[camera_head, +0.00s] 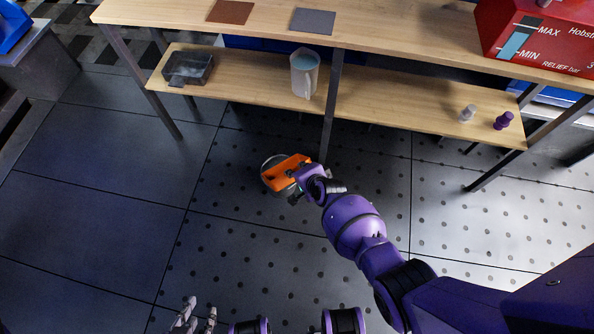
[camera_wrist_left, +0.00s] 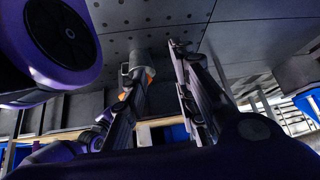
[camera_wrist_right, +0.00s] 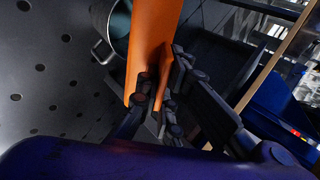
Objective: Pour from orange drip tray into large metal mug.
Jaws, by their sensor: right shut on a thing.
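The orange drip tray (camera_head: 284,170) is held by its edge in my right gripper (camera_head: 298,180), over the large metal mug (camera_head: 267,187). The mug is grey and stands low, near the floor, partly hidden under the tray. In the right wrist view the tray (camera_wrist_right: 150,45) runs up from between the fingers (camera_wrist_right: 155,98), with the mug (camera_wrist_right: 113,22) and its handle beside and behind it. I cannot tell how far the tray is tilted or whether it touches the mug. My left gripper (camera_head: 200,312) is open and empty at the lower left, well apart from both; its fingers (camera_wrist_left: 160,65) are spread.
A wooden workbench (camera_head: 380,38) spans the back. Its lower shelf (camera_head: 240,90) bears a dark clear bin (camera_head: 188,68), a white jug (camera_head: 304,75) and small white and purple pieces. A bench leg (camera_head: 331,110) stands close behind the mug. Floor to the left is clear.

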